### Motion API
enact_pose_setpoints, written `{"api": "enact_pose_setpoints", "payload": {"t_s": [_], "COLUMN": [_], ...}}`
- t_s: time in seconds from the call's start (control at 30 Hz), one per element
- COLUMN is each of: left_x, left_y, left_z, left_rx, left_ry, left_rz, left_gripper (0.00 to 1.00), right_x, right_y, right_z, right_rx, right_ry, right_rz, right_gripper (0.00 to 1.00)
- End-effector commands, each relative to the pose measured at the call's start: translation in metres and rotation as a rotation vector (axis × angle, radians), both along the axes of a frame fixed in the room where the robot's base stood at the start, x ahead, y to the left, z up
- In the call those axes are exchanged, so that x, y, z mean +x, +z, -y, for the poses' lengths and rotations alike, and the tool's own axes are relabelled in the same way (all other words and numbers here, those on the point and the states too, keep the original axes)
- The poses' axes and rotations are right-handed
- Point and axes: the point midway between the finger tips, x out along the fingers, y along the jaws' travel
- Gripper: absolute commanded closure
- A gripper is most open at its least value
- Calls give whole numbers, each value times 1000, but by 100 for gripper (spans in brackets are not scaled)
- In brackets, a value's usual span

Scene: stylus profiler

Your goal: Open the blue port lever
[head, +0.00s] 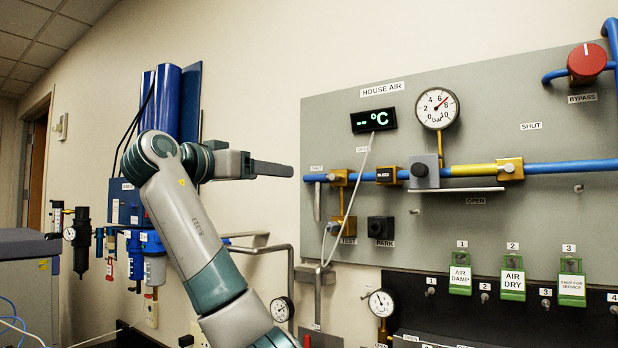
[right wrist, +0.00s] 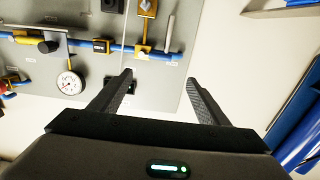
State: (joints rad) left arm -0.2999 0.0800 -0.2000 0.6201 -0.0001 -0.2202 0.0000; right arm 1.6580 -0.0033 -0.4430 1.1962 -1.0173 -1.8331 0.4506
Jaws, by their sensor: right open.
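A grey lever (head: 318,201) hangs down at the left end of the blue pipe (head: 570,167), beside a brass fitting (head: 338,177); I cannot tell for sure that it is the blue port lever. A "SHUT" label (head: 316,168) sits above it and an "OPEN" label (head: 362,150) to its upper right. The lever also shows in the right wrist view (right wrist: 168,33). My right gripper (head: 290,169) is open and empty, left of the panel and pointing right, level with the pipe end; in the right wrist view its fingers (right wrist: 158,78) are apart. My left gripper is out of view.
The grey panel (head: 400,265) carries a pressure gauge (head: 437,108), a °C display (head: 374,120) with a white cable, a long light bar (head: 458,190) and green tags (head: 513,280). Blue cylinders (head: 180,100) stand behind my arm.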

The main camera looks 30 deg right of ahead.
Motion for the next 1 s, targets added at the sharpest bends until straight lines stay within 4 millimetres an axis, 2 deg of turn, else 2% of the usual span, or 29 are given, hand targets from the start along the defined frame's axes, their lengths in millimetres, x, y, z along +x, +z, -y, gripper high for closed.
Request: {"api": "enact_pose_setpoints", "payload": {"t_s": [0.27, 0.8, 1.0], "left_x": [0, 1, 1], "left_y": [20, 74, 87], "left_z": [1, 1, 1], "left_rx": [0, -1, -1], "left_ry": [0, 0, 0], "left_rz": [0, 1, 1], "left_gripper": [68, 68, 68], "right_x": [13, 49, 59], "right_y": [4, 5, 3], "right_z": [32, 120, 144], "right_rx": [0, -1, -1], "right_ry": [-2, -2, -2], "right_rz": [-1, -2, -2], "right_gripper": [30, 30, 30]}}
